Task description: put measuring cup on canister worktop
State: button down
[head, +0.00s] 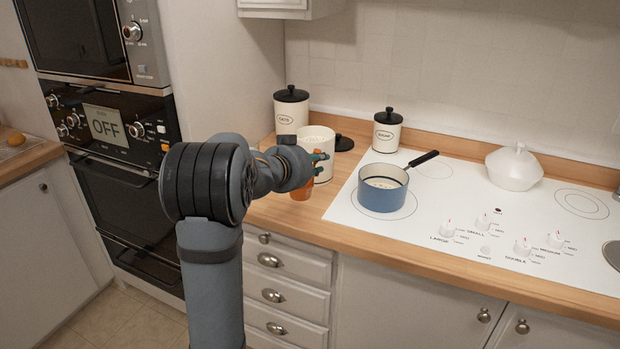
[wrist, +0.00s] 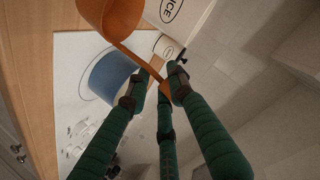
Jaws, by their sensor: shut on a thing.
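My gripper (head: 320,157) is at the left part of the wooden worktop (head: 290,222), in front of an open cream canister (head: 326,170). Its green fingers are shut on the handle of an orange measuring cup (head: 302,191). The cup hangs in front of the canister, above the worktop, partly hidden by my wrist. In the wrist view the orange cup (wrist: 110,14) is at the top, its handle running down to the fingertips (wrist: 162,90). The canister (wrist: 183,10), its label partly reading "ICE", is right beside the cup there.
A lidded canister (head: 291,113) stands behind, and a smaller one (head: 387,133) to the right. A black lid (head: 343,142) lies between them. A blue saucepan (head: 383,188) and a white lidded pot (head: 514,168) stand on the hob. The front worktop strip is clear.

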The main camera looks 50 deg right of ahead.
jog(key=shift+w+a+f, duration=0.1)
jog(key=shift+w+f, duration=0.35)
jog(key=shift+w, duration=0.1)
jog(key=shift+f+b, duration=1)
jog(key=shift+f, duration=0.8)
jog(key=shift+f, duration=0.2)
jog(key=c, duration=1.6)
grip_release()
jog(key=shift+o, duration=0.4)
jog(key=p+v, duration=0.1)
jog(key=v, duration=1.1)
